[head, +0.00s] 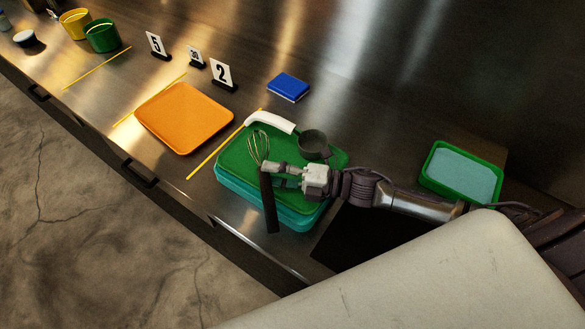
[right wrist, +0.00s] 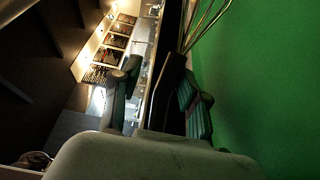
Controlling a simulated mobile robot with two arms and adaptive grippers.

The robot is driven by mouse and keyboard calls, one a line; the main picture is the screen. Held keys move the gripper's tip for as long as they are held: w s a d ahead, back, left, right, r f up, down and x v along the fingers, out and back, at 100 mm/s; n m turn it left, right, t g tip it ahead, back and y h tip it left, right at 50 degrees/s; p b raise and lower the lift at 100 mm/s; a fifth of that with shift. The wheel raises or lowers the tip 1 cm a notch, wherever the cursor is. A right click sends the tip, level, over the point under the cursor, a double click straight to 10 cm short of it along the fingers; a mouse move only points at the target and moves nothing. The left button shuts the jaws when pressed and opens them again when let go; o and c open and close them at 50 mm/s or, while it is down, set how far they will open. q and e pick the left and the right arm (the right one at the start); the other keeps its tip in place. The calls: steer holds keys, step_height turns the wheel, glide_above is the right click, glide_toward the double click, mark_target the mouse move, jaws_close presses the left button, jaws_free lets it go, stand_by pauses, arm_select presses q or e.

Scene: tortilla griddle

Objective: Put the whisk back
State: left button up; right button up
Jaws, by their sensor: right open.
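The whisk has wire loops (head: 258,147) over a green lid and a dark handle (head: 269,205) that reaches past the lid's near edge. My right gripper (head: 274,175) is at the whisk, around where the wires meet the handle. In the right wrist view the open fingers (right wrist: 158,82) stand apart, with the dark handle (right wrist: 173,90) between them, closer to the right finger. The wires (right wrist: 205,25) show at the top there. The green lid (head: 233,160) sits on a teal container (head: 232,201). Contact between fingers and whisk cannot be told. My left gripper is out of view.
A white-handled dark cup (head: 313,144) lies on the lid's far side. An orange tray (head: 184,117), yellow sticks (head: 210,156), number signs (head: 222,75) and a blue block (head: 288,86) are to the left and behind. A green-rimmed tray (head: 432,158) stands right.

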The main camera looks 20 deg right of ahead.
steer(key=b+v, duration=0.3)
steer(key=v, duration=0.8)
steer(key=shift+f, duration=0.2)
steer(key=shift+s+d+r, duration=0.15)
steer(key=shift+s+d, duration=0.1)
steer(key=shift+d, duration=0.1)
steer(key=shift+o, duration=0.2)
steer(key=o, duration=1)
steer(key=shift+o, duration=0.2)
